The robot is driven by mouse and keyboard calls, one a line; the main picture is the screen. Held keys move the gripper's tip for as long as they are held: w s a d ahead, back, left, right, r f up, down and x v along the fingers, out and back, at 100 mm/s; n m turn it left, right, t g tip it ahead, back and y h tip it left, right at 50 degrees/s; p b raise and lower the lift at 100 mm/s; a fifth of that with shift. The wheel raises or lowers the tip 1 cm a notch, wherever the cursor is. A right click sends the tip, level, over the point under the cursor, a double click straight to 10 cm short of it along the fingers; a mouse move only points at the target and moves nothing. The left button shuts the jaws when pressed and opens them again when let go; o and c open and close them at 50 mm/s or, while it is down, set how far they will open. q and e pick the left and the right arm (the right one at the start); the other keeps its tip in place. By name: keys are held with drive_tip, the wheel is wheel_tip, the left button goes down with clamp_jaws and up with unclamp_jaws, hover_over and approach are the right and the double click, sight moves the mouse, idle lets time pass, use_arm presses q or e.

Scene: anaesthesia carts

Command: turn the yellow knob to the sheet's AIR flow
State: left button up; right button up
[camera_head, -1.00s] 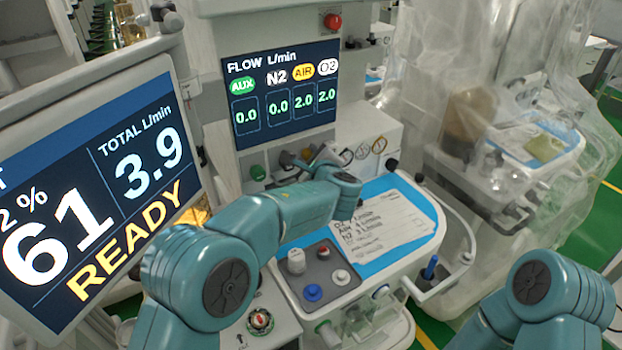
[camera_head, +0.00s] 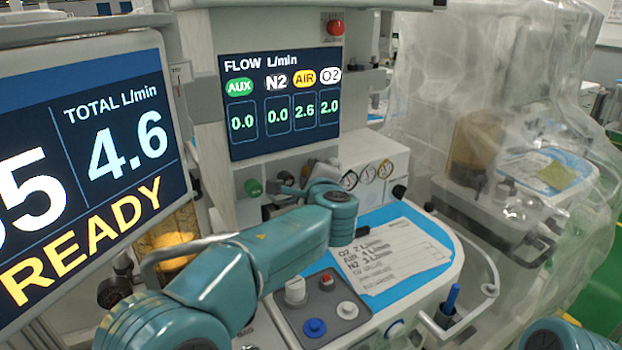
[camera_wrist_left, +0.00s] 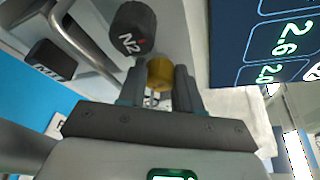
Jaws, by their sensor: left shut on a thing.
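My left gripper (camera_wrist_left: 158,88) is shut on the yellow knob (camera_wrist_left: 159,73) in the left wrist view, one finger on each side. In the head view my left arm largely hides the knob and jaws below the flow display. The flow display (camera_head: 281,100) reads AUX 0.0, N2 0.0, AIR 2.6 and O2 2.0. The paper sheet (camera_head: 410,258) lies on the blue worktop; its AIR line appears to read 4 L/min. My right gripper is out of view; only part of that arm shows at bottom right.
The black N2 knob (camera_wrist_left: 130,30) is close beside the yellow knob, and another dark knob (camera_wrist_left: 50,60) stands further left. A green knob (camera_head: 253,187) is at the panel's left. The large monitor (camera_head: 85,165) reads TOTAL 4.6 and READY. A plastic-draped cart (camera_head: 500,130) stands at right.

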use_arm(q)
drive_tip(key=shift+r, duration=0.1)
drive_tip(key=o, duration=0.8)
drive_tip(key=shift+w, duration=0.1)
drive_tip(key=shift+c, duration=0.2)
drive_tip(key=shift+w, duration=0.1)
drive_tip(key=b+v, duration=0.3)
drive_tip(key=v, duration=1.3)
